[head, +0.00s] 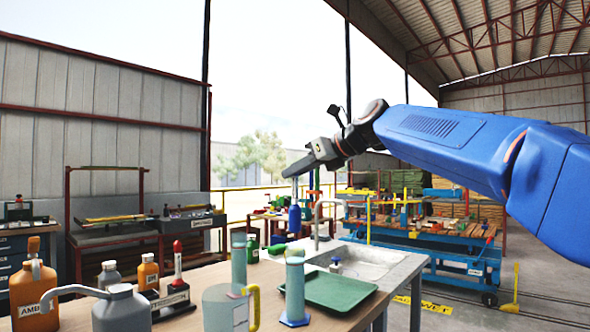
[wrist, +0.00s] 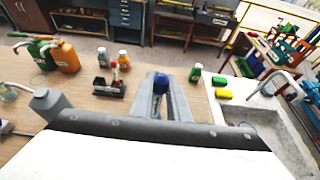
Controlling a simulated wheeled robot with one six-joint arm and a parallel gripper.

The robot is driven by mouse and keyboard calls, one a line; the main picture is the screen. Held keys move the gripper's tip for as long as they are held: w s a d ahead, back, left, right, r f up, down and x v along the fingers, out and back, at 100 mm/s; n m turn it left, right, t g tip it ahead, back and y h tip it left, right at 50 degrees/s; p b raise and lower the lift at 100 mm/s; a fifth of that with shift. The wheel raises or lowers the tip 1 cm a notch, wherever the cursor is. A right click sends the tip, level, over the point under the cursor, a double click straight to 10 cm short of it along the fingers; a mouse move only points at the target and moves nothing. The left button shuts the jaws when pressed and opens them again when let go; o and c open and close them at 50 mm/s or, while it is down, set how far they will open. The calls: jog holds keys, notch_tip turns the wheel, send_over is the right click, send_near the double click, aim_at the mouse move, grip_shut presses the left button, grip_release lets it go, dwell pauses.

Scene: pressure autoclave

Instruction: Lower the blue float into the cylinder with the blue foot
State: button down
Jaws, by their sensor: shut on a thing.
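My gripper (head: 290,172) is raised above the bench and shut on the blue float (head: 294,217), which hangs below the fingertips. In the wrist view the blue float (wrist: 161,84) shows between the two fingers. The cylinder with the blue foot (head: 295,287) stands upright on the bench beside a green tray. In the head view the float appears above this cylinder's top and apart from it; how well they line up in depth I cannot tell. The wrist view does not show the cylinder.
A second greenish cylinder (head: 239,262) stands behind a jug with a yellow handle (head: 227,308). The green tray (head: 338,291) lies right, before the sink (head: 365,262). Bottles (head: 148,272), a red-topped stand (head: 178,270) and a grey wash bottle (head: 121,308) occupy the left.

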aim_at(296, 232)
jog(key=shift+f, duration=7.7)
jog(key=c, duration=1.6)
grip_release()
jog(key=v, duration=1.7)
jog(key=shift+s+d+r, duration=0.1)
jog(key=shift+s+d, duration=0.05)
jog(key=s+d+f+n+g+h, duration=0.1)
jog(key=s+d+f+n+h, duration=0.2)
jog(key=f, duration=1)
jog(key=s+d+f+n+g+h, duration=0.1)
jog(key=s+d+f+n+h, duration=0.3)
jog(key=s+d+f+n, duration=0.6)
jog(key=s+d+f+n+g+h, duration=0.1)
jog(key=s+d+f+n+h, duration=0.2)
jog(key=s+f+n, duration=0.9)
jog(key=shift+s+d+f+n+g+h, duration=0.15)
jog(key=shift+s+d+f, duration=0.45)
jog(key=shift+s+f, duration=0.35)
jog(key=shift+s+d+f+n+g+h, duration=0.1)
jog(key=shift+s+d+f, duration=0.5)
jog(key=shift+f, duration=0.5)
jog(key=shift+s+d+f+n+g+h, duration=0.15)
jog(key=shift+s+d+f, duration=0.45)
jog(key=shift+s+f, duration=0.35)
